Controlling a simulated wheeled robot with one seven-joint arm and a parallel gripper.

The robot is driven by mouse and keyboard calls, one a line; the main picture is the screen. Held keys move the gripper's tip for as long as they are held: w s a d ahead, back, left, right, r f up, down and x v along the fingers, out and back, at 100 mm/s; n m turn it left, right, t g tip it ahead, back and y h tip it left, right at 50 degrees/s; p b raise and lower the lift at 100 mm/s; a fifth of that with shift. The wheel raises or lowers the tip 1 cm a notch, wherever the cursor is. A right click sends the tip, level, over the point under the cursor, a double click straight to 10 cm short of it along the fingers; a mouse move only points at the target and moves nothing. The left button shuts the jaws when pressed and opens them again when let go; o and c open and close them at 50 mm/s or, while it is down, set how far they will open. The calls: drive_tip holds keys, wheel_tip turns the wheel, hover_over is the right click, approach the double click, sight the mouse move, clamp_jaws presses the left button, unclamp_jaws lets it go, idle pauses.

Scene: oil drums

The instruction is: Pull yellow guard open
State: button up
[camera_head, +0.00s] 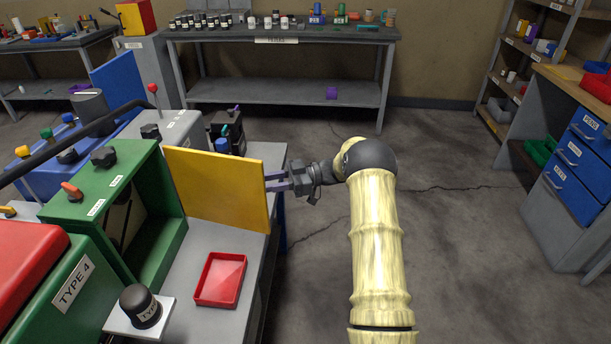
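The yellow guard (217,190) is a flat upright panel at the left of the view. Its left edge meets the green machine housing (112,205), and it stands swung out from the housing's open front, over the grey bench. My gripper (276,181) is at the guard's free right edge, pointing left. Its two fingers show with a gap between them, and no part of the guard is clearly seen between them. Whether the fingertips touch the edge cannot be told.
A red tray (221,279) and a black knob on a white plate (140,307) are in front of the guard. A dark device (228,132) stands behind it. A long workbench (285,88) is at the back and blue drawers (578,165) are at right. The floor right of my arm is clear.

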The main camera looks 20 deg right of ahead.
drive_tip(key=s+d+b, duration=0.1)
drive_tip(key=d, duration=1.4)
drive_tip(key=shift+d, duration=0.2)
drive_tip(key=w+a+r+m+t+h, duration=0.8)
drive_tip(key=w+r+t, duration=0.3)
drive_tip(key=w+t, duration=0.15)
drive_tip(key=s+a+f+m+g+h, duration=0.2)
drive_tip(key=s+f+m+g+h, duration=0.15)
drive_tip(key=s, duration=1.05)
drive_tip(key=s+a+f+m+g+h, duration=0.3)
drive_tip(key=s+f+g, duration=0.1)
drive_tip(key=s, duration=1)
drive_tip(key=s+a+f+m+g+h, duration=0.2)
drive_tip(key=s+f+m+g+h, duration=0.15)
drive_tip(key=s, duration=1.05)
wheel_tip(320, 180, up, 14)
drive_tip(key=w+p, duration=0.1)
drive_tip(key=p, duration=1.3)
drive_tip(key=shift+n, duration=0.4)
